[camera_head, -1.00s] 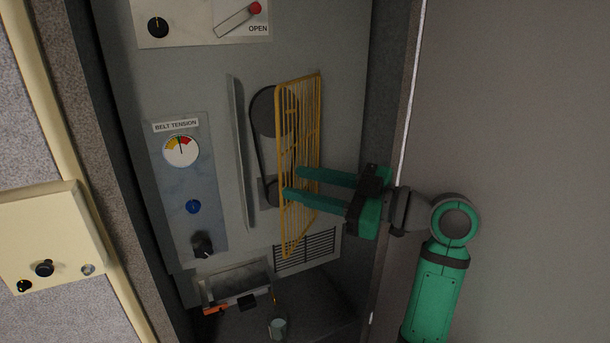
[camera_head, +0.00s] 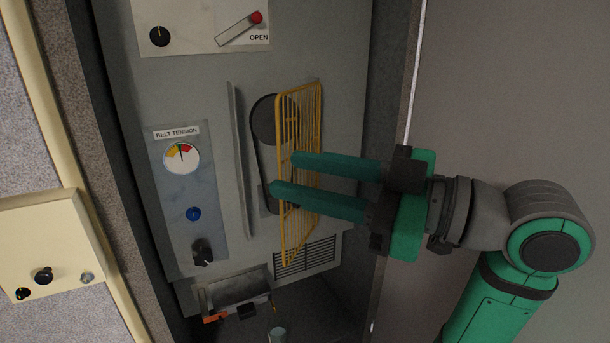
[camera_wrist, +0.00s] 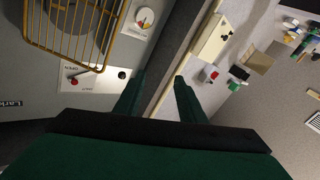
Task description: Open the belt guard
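The belt guard (camera_head: 299,205) is a yellow wire grille, swung out from the grey panel, so the dark belt and pulleys (camera_head: 263,125) behind it show at its left. In the wrist view the guard (camera_wrist: 88,48) fills the upper left. My gripper (camera_head: 281,174) is open, its two green fingers apart. In the head view the fingers cross in front of the guard from the right, with their tips near its left edge. In the wrist view nothing lies between the fingers. I cannot tell whether a finger touches the guard.
A belt tension gauge (camera_head: 181,158), a blue button (camera_head: 193,214) and a black knob (camera_head: 202,252) are left of the guard. A red-tipped lever (camera_head: 240,27) marked OPEN is above. A small tray (camera_head: 236,288) is below. A cream box (camera_head: 45,245) is at far left.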

